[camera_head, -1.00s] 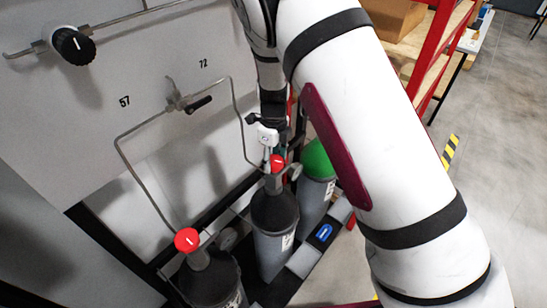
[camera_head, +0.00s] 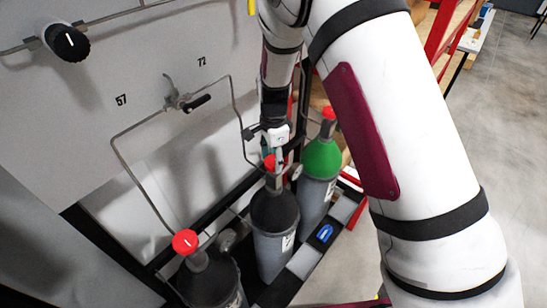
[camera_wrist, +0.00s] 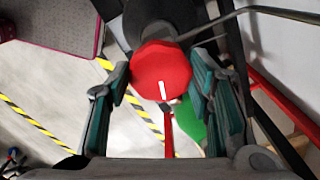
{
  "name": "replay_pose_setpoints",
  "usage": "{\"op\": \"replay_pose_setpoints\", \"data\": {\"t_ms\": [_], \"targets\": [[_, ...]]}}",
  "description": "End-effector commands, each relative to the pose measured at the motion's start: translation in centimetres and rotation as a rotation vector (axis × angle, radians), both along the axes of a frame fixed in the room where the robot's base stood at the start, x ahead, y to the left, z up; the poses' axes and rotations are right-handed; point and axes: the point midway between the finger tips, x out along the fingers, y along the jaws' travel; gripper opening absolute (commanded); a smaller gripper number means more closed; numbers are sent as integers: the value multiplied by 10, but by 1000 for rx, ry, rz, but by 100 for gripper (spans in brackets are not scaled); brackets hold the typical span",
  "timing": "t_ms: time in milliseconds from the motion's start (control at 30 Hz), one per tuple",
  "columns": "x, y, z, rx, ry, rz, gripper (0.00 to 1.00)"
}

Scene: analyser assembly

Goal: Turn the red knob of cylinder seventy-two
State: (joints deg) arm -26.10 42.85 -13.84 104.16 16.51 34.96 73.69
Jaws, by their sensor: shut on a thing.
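The red knob (camera_head: 269,162) sits on top of the dark-shouldered grey cylinder (camera_head: 274,228) in the middle, under the "72" label (camera_head: 202,62). My gripper (camera_head: 275,148) is at this knob and partly covers it. In the wrist view, the red knob (camera_wrist: 162,70) with a white mark lies between the two teal-padded fingers of my gripper (camera_wrist: 161,78). The fingers are shut on it from both sides. The exact contact at the fingertips is hard to make out.
A second grey cylinder with a red knob (camera_head: 185,242) stands at the left, under "57". A green-topped cylinder (camera_head: 322,160) with its own red knob stands close on the right. Thin pipes (camera_head: 236,110) and a black-handled valve (camera_head: 197,103) are on the panel behind.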

Motion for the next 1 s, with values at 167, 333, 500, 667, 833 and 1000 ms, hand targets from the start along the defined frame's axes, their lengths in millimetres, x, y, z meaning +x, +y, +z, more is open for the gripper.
{"op": "replay_pose_setpoints", "data": {"t_ms": [167, 333, 500, 667, 833, 1000], "targets": [[1, -1, 0, 0, -1, 166, 19], [1, 0, 0, 0, -1, 328, 19], [1, -1, 0, 0, -1, 489, 19], [1, -1, 0, 1, -2, 640, 19], [1, -1, -1, -1, -1, 802, 19], [1, -1, 0, 0, -2, 963, 19]]}}
